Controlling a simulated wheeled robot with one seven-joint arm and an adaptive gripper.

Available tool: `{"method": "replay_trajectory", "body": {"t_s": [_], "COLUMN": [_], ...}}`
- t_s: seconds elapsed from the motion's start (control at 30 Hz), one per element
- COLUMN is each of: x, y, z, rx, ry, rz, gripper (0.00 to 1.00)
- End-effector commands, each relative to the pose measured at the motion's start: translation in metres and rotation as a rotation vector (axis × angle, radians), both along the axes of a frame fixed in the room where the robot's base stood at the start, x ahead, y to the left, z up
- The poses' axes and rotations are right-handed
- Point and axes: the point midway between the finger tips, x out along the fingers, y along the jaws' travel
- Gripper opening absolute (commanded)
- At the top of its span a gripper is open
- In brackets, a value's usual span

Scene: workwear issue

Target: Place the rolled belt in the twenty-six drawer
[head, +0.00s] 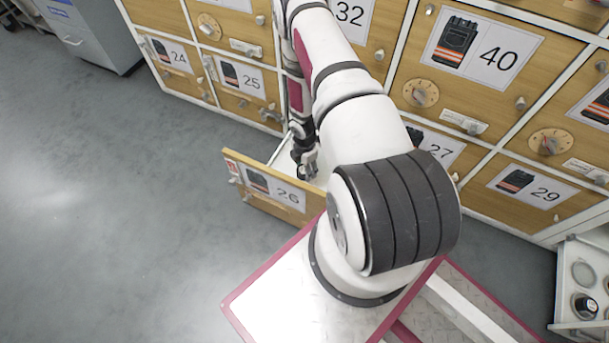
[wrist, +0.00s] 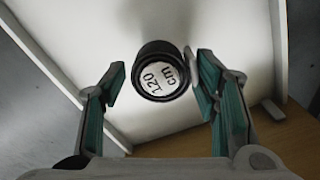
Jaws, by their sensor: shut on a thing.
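The rolled belt (wrist: 161,72) is a small black roll with a white end label reading "120 cm". In the wrist view it sits between the fingers of my gripper (wrist: 160,82), close against the right finger; contact at the left finger is hard to tell. My gripper is shut on it. In the head view my gripper (head: 304,165) reaches down into the open drawer 26 (head: 268,190), behind its wooden front. The drawer's white floor (wrist: 225,30) shows under the belt; whether the belt touches it is unclear. The belt is not clear in the head view.
Closed numbered drawers surround it: 25 (head: 243,78) to the left, 27 (head: 440,148) to the right, 40 (head: 483,55) above right. An open white drawer (head: 566,318) with round items stands at lower right. Grey floor (head: 110,220) is clear at left.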

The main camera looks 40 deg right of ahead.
Motion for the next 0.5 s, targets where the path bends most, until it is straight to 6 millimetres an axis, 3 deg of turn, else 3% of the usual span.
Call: {"method": "replay_trajectory", "body": {"t_s": [0.3,0.5], "x": [0.000,0.001], "y": [0.000,0.000], "z": [-0.037,-0.036], "rx": [-0.001,-0.001], "ry": [-0.001,-0.001], "rz": [-0.001,-0.001], "gripper": [0.24,0.24]}}
